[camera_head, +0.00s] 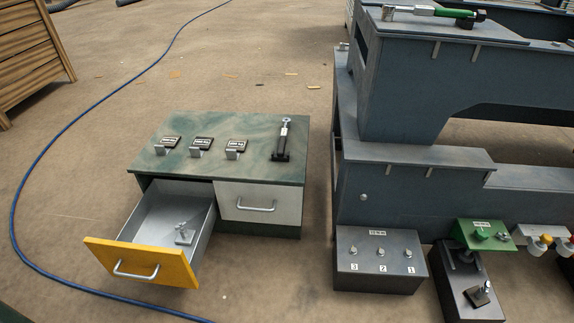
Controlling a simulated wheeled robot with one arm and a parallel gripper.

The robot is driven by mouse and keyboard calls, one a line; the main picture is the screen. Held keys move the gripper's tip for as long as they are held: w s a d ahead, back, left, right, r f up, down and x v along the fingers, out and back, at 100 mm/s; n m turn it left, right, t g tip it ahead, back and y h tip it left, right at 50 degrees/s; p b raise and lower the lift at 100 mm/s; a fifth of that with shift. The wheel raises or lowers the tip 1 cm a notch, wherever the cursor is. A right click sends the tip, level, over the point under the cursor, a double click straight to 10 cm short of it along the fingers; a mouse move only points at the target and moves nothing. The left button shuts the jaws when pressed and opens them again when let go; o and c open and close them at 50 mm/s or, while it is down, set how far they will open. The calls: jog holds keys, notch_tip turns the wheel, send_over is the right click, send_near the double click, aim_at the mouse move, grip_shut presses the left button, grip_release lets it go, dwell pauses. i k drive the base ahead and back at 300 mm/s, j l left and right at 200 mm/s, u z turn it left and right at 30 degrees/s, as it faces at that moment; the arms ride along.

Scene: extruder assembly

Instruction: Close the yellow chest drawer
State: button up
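The yellow drawer (140,262) is pulled out from the left side of a low green-topped chest (225,130). Its yellow front carries a silver bar handle (136,270). Its grey inside is visible, and a small metal part (183,234) stands in it. To its right, the white drawer (262,204) with a silver handle sits flush in the chest. My gripper is not in view.
Several small black-labelled pieces (201,145) and a black upright tool (283,140) sit on the chest top. A large grey machine (410,195) stands to the right, with a dark switch box (378,262) before it. A blue hose (40,160) curves over the floor at left.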

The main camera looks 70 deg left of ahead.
aim_at(145, 249)
jog(key=l+u, duration=0.1)
jog(key=u, duration=3.45)
